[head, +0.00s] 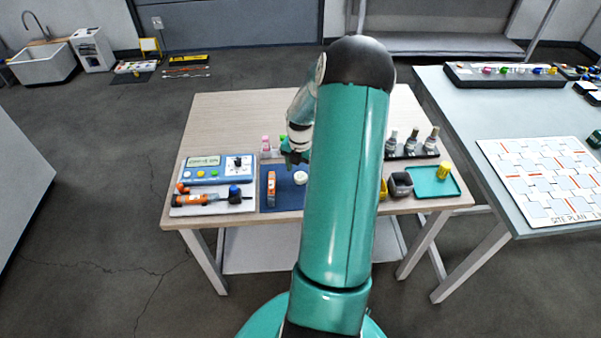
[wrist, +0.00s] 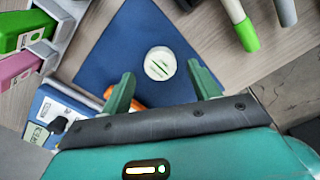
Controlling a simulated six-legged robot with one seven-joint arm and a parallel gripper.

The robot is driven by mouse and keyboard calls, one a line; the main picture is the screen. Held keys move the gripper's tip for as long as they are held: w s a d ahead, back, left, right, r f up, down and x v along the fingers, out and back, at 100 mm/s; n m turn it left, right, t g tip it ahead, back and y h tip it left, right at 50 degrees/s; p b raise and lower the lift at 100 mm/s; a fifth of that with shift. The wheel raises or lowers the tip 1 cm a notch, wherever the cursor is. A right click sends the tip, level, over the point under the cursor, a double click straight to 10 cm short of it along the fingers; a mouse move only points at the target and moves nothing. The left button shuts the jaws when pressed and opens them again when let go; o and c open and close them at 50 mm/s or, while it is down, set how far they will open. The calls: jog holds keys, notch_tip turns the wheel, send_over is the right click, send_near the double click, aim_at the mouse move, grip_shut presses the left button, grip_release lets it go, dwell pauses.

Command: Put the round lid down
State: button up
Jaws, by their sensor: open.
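The round lid (head: 301,178) is a small white disc lying on the dark blue mat (head: 284,200) on the wooden table. In the wrist view the lid (wrist: 159,63) shows green marks on its top and lies flat on the mat (wrist: 105,60). My gripper (head: 294,158) is above the mat near the lid. In the wrist view its two green fingers (wrist: 163,82) are spread wide, with the lid just beyond the gap between their tips and apart from both. Nothing is held. My arm hides part of the mat's right side in the head view.
An orange tool (head: 271,188) lies on the mat left of the lid. A blue meter (head: 218,169) and an orange-black tool (head: 207,198) sit at the table's left. A dark cup (head: 400,184) and a teal tray (head: 432,188) stand right. The table's back left is clear.

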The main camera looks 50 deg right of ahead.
aim_at(300, 176)
notch_tip(300, 176, up, 10)
dwell(0.3)
jog(key=w+a+r+m+t+h, duration=0.15)
jog(key=a+r+m, duration=0.25)
jog(key=a+r, duration=0.45)
jog(key=w+a+r+m+h, duration=0.15)
jog(key=a+r+m, duration=0.35)
jog(key=a, duration=0.7)
jog(key=s+a+r+m+t+y, duration=0.1)
jog(key=s+a+r+m, duration=0.1)
jog(key=a, duration=0.5)
jog(key=s+a+r+m+t+y, duration=0.1)
jog(key=s+a+r+m, duration=0.2)
jog(key=s+a+m, duration=0.2)
jog(key=s+a+r+m+t+y, duration=0.1)
jog(key=s+a+r+m+t, duration=0.1)
jog(key=a, duration=0.7)
jog(key=shift+s+r+m, duration=0.25)
jog(key=shift+s+m, duration=0.55)
jog(key=shift+m, duration=0.2)
jog(key=c, duration=0.5)
jog(key=shift+d, duration=0.15)
jog(key=shift+c, duration=0.2)
